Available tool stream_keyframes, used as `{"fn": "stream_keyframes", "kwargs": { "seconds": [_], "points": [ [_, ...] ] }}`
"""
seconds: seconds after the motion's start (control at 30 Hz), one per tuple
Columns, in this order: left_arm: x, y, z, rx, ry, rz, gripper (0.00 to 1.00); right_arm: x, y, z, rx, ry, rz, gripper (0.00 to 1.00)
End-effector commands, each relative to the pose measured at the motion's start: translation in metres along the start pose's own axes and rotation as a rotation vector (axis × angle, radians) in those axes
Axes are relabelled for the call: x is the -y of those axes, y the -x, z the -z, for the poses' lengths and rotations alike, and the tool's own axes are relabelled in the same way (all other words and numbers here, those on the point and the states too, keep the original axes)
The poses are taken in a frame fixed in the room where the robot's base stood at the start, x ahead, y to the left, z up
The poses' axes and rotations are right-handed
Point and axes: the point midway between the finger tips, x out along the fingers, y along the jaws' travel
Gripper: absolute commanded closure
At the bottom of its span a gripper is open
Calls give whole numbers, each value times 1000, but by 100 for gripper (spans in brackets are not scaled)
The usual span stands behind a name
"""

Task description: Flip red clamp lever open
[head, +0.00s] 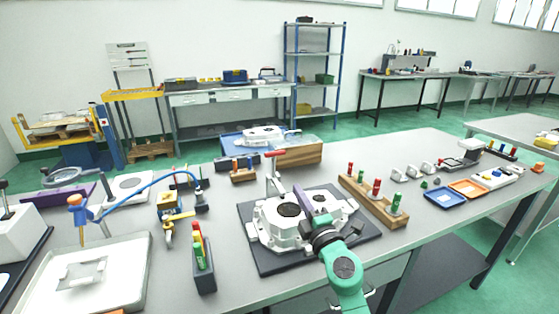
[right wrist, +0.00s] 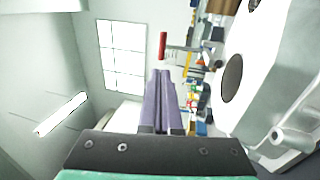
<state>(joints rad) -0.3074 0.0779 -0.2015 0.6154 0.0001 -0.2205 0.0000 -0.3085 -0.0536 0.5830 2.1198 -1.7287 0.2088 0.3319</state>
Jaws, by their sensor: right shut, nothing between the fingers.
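The red clamp lever (head: 267,154) stands at the back left of a white casting (head: 285,238) on a dark mat. Its red handle lies roughly level, on top of an upright grey clamp body. In the right wrist view the red handle (right wrist: 163,46) shows beyond my fingertips, apart from them. My right gripper (head: 299,192) is over the casting, in front of and to the right of the lever. Its purple fingers are shut and empty, as the right wrist view (right wrist: 160,72) also shows. My left gripper is not in view.
A wooden block (head: 295,153) stands behind the casting. A wooden rack (head: 375,203) with red and green plugs is to the right. A dark holder (head: 203,268) and a white tray (head: 85,280) are to the left. Bare tabletop lies between holder and mat.

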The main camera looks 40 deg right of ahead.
Motion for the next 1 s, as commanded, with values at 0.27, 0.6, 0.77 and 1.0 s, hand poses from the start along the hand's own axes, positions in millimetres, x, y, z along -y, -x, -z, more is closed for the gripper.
{"fn": "stream_keyframes", "kwargs": {
  "seconds": [0.27, 0.6, 0.77, 1.0],
  "points": [
    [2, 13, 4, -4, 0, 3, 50, -4, -43, 0, -1, -2, -4, 100],
    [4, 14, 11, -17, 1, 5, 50, -1, -115, 0, 0, 1, -3, 100],
    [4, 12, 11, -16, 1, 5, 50, -1, -135, 0, 0, 0, -3, 100],
    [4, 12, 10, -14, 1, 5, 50, -1, -139, 0, 0, -1, -1, 100]
  ]
}}
